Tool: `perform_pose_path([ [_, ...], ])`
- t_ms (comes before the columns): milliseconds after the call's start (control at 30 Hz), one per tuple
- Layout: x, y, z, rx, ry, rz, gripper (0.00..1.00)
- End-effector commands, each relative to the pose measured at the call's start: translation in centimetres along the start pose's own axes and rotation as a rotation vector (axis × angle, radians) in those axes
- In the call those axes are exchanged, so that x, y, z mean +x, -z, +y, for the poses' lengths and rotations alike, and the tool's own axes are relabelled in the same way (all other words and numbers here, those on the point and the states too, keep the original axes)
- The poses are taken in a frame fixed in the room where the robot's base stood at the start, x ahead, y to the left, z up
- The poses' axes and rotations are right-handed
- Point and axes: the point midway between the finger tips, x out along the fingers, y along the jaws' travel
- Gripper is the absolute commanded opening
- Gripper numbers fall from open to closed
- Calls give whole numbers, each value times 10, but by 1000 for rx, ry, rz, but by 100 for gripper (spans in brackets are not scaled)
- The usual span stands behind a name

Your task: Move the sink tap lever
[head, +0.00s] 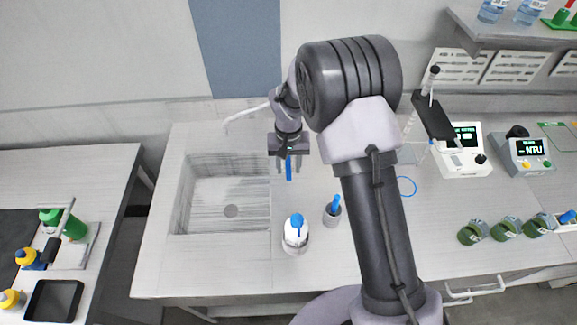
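The white sink tap spout (246,112) reaches left over the back of the sink; its base is hidden behind my arm. My gripper (289,168) points down just right of the basin. Its two fingers stand apart, with a narrow blue bar (289,170) between them. The bar looks like the tap lever, but its attachment is hidden. Gaps show on both sides, so the fingers do not appear closed on it.
A white bottle with a blue top (296,234) and a grey cup with a blue item (333,211) stand in front of my gripper. Meters (459,150) and green-grey jars (507,228) are at right. A separate bench (80,165) is at left, across a gap.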

Motion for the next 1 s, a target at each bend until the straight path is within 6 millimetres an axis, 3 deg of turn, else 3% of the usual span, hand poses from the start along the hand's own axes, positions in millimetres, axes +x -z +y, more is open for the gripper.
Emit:
perform_pose_path([
  [200, 0, 0, 0, 0, 0, 0, 36],
  [400, 0, 0, 0, 0, 0, 0, 0],
  [1000, 0, 0, 0, 0, 0, -1, 0],
])
